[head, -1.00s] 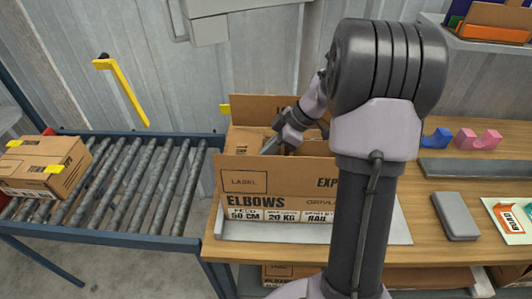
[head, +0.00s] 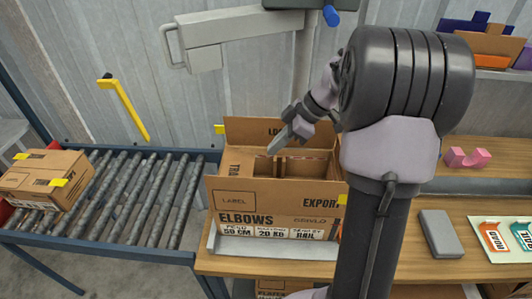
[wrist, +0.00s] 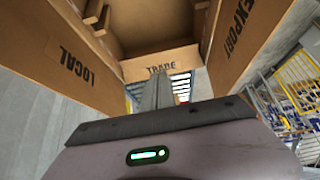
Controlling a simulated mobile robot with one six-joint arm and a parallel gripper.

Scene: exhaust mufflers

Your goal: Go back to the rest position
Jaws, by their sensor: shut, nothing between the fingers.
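My gripper (head: 278,143) is shut and empty. In the head view it hangs above the open cardboard box (head: 276,224), near the back flap, pointing down and to the left. In the wrist view the two fingers (wrist: 158,90) lie together over the box, in front of the flap marked TRADE (wrist: 161,66). My arm covers the box's right side.
A roller conveyor (head: 150,190) at left carries a closed carton (head: 45,179). On the table (head: 485,208) are a grey block (head: 440,234), a pink cradle (head: 466,158) and printed cards (head: 498,240). A grey machine part (head: 235,28) hangs above the box.

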